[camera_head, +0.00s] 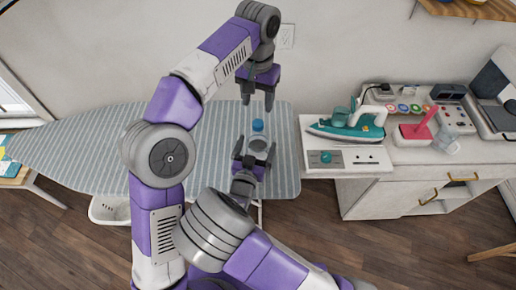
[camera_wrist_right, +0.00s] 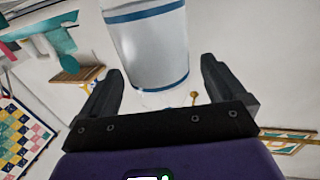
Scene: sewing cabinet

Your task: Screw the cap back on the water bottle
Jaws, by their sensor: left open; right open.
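The bottle (camera_head: 258,144) is pale with a blue cap (camera_head: 258,125) showing just above it in the head view; I cannot tell whether the cap sits on its neck. My right gripper (camera_head: 254,149) is open, its fingers on either side of the bottle. In the right wrist view the bottle (camera_wrist_right: 148,48) is pale with blue bands, between and beyond the open fingertips (camera_wrist_right: 161,75); its top is cut off. I cannot tell whether the fingers touch it. My left gripper (camera_head: 257,100) is open and empty, pointing down above the cap.
A striped ironing board (camera_head: 80,145) spans the left and middle. A white cabinet (camera_head: 400,188) at right carries a teal iron (camera_head: 345,127), a red object (camera_head: 418,130) and other sewing items. A white basket (camera_head: 108,210) is below the board.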

